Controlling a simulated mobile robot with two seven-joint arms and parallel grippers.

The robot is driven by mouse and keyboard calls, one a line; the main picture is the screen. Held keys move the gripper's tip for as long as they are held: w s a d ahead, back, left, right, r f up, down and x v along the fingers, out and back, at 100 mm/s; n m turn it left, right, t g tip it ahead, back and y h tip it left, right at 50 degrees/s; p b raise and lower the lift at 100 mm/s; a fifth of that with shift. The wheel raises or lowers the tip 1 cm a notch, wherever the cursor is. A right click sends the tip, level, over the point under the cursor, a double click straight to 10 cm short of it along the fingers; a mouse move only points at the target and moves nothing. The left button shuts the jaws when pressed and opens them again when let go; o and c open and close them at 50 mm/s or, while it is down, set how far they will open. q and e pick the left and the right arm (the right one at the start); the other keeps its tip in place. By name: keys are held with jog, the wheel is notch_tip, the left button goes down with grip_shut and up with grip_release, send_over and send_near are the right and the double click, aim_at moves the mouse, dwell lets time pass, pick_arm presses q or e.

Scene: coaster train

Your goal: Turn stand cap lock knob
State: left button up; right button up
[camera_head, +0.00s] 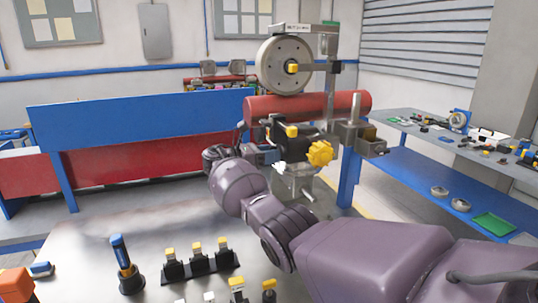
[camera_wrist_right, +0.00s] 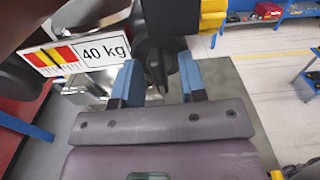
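A stand carries a black clamp block with a yellow star-shaped knob (camera_head: 320,153) and a smaller yellow knob (camera_head: 292,131). I cannot tell which part is the cap lock knob. My right gripper (camera_head: 266,155) is at the left side of this block in the head view, partly hidden by its own arm. In the right wrist view, the blue fingers of my right gripper (camera_wrist_right: 160,82) are apart, with a black handle-like part (camera_wrist_right: 155,45) between their tips. Contact is unclear. A yellow part (camera_wrist_right: 212,15) is at the upper right there. My left gripper is not in view.
A red cylinder (camera_head: 340,103) and a grey wheel (camera_head: 284,65) sit above the block. A "40 kg" plate (camera_wrist_right: 100,48) is close left of the fingers. Black-and-yellow parts (camera_head: 198,262) stand on the near table (camera_head: 90,250). A side bench (camera_head: 425,128) is right.

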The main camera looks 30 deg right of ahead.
pick_arm(q)
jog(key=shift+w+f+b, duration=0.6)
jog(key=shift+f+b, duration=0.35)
jog(key=shift+b, duration=0.95)
pick_arm(e)
jog(key=v, duration=1)
jog(key=shift+a, duration=0.4)
